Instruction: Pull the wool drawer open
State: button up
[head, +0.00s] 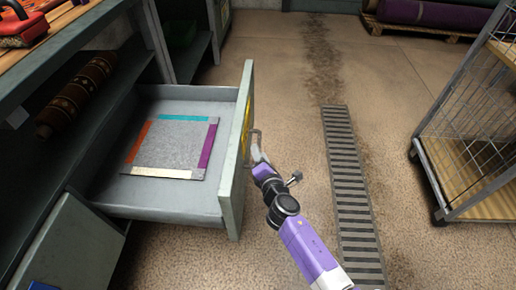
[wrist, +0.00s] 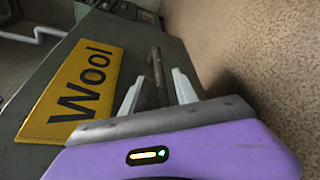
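The wool drawer (head: 236,165) is grey and stands pulled well out from the bench in the head view. A flat grey square with coloured edge strips (head: 172,138) lies inside it. The yellow "Wool" label (wrist: 74,92) is on the drawer front in the wrist view. The bar handle (wrist: 156,66) shows beside the label. My gripper (head: 259,153) is at the handle on the outer face of the drawer. In the wrist view its two pale fingers stand apart on either side of the bar, with gaps visible, so it looks open around the handle.
A wire-sided cart (head: 468,125) stands at the right. A floor drain grate (head: 348,180) runs between it and the drawer. A rolled brown rug (head: 78,95) lies on the bench shelf at the left. Purple rolls (head: 430,13) lie on a pallet at the back. The floor around the grate is clear.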

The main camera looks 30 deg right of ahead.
jog(key=v, duration=0.4)
jog(key=shift+s+a+r+p, duration=0.1)
jog(key=shift+s+a+p, duration=0.05)
jog(key=shift+s+p, duration=0.25)
